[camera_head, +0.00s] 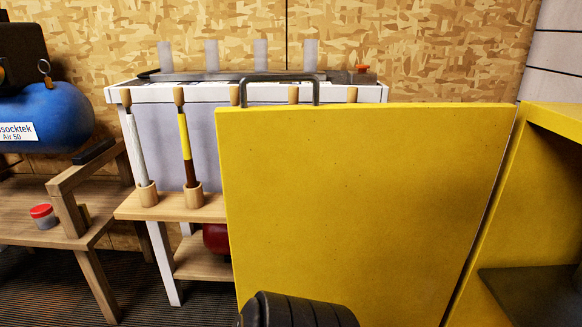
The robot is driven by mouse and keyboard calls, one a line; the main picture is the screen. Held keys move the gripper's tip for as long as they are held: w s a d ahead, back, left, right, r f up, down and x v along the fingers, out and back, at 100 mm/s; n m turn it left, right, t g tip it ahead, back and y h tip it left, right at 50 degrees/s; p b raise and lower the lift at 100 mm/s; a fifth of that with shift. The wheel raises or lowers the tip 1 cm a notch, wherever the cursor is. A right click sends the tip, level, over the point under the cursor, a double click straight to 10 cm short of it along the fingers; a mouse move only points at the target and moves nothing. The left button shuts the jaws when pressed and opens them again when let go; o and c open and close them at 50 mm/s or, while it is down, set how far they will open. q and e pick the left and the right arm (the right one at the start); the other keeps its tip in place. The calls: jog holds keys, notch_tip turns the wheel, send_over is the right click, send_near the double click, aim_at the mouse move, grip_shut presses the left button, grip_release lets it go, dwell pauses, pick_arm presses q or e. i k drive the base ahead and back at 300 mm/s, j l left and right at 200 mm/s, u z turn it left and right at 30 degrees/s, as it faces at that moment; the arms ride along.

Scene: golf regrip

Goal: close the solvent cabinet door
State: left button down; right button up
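The yellow solvent cabinet door (365,205) stands open. It is a large flat panel swung out to the left of the cabinet (552,200), with its right edge beside the cabinet's front. A dark bar handle (280,77) shows above the door's top left edge. The cabinet's inside is open to view at the right, with a dark shelf (530,293) low in it. Neither gripper can be made out. A black ribbed part at the bottom centre, in front of the door, is cut off by the frame and may be mine.
Behind the door stands a white-framed rack (165,90) with clubs upright in wooden holders. A wooden bench (40,205) at the left carries a blue air tank (50,115) and a small red-lidded jar (43,215). Dark ribbed floor shows at the lower left.

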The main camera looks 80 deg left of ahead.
aim_at(376, 211)
jog(key=u, duration=0.5)
jog(key=l+u, duration=0.15)
jog(key=u, duration=0.3)
jog(key=l+u, duration=0.1)
jog(key=u, duration=0.4)
jog(key=l+u, duration=0.1)
jog(key=u, duration=0.4)
jog(key=i+u, duration=0.1)
jog(key=u, duration=0.3)
jog(key=i, duration=0.4)
